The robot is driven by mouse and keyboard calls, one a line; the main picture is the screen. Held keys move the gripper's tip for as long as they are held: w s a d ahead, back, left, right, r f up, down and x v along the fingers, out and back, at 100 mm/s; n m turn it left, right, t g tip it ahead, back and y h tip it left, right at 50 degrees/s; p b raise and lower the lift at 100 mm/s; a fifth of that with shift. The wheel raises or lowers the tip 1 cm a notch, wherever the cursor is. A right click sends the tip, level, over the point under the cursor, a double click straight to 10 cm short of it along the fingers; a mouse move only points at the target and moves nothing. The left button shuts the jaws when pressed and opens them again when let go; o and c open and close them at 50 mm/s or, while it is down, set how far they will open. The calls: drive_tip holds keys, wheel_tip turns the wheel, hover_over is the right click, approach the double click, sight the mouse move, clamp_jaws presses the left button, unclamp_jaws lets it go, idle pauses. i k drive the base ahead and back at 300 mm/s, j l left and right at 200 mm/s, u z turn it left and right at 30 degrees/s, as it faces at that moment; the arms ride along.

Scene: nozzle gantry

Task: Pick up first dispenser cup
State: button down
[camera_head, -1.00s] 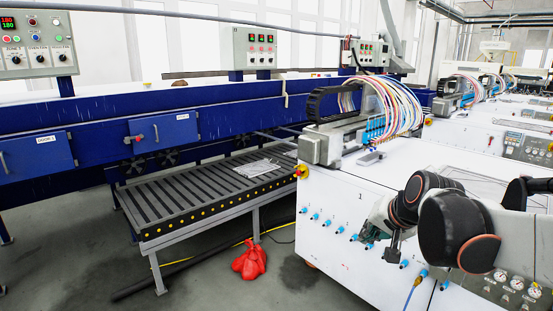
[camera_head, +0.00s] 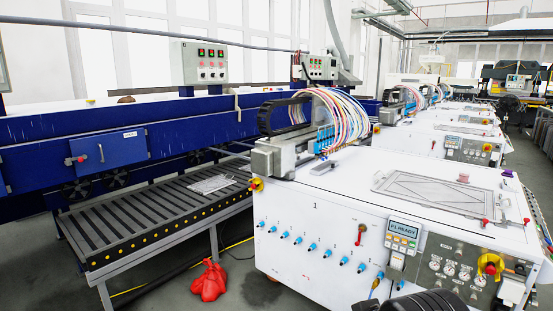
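No dispenser cup can be made out with certainty. A small pinkish, cup-like item (camera_head: 463,178) stands at the back of the flat framed panel on top of the white machine (camera_head: 345,182), too small to identify. A row of blue nozzle fittings (camera_head: 324,140) sits on the gantry head at the machine's left end, under a bundle of coloured tubes (camera_head: 340,108). My gripper is not in view. Only a black rounded part, probably of my arm, shows at the bottom edge.
A roller conveyor (camera_head: 150,215) stands at left beside the long blue machine (camera_head: 40,130). A red bundle (camera_head: 209,281) lies on the floor between conveyor and white machine. A control display (camera_head: 403,233) and gauges are on the machine's front. More white machines (camera_head: 440,130) stand behind.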

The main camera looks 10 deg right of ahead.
sight(463, 176)
drive_tip(key=z, duration=1.45)
drive_tip(key=i+j+z, duration=0.15)
drive_tip(key=i+z, duration=0.3)
drive_tip(key=i, duration=0.4)
drive_tip(key=i+l+z, duration=0.15)
drive_tip(key=z, duration=0.25)
drive_tip(key=i+z, duration=0.55)
drive_tip(key=z, duration=0.25)
drive_tip(key=i+j+z, duration=0.1)
drive_tip(key=i+z, duration=0.15)
drive_tip(key=z, duration=0.2)
drive_tip(key=i+z, duration=0.25)
drive_tip(key=i, duration=0.65)
drive_tip(key=i+j+u, duration=0.1)
drive_tip(key=i+u, duration=0.6)
drive_tip(key=u, duration=0.2)
drive_tip(key=i+l+u, duration=0.2)
drive_tip(key=i+u, duration=0.25)
drive_tip(key=k, duration=0.1)
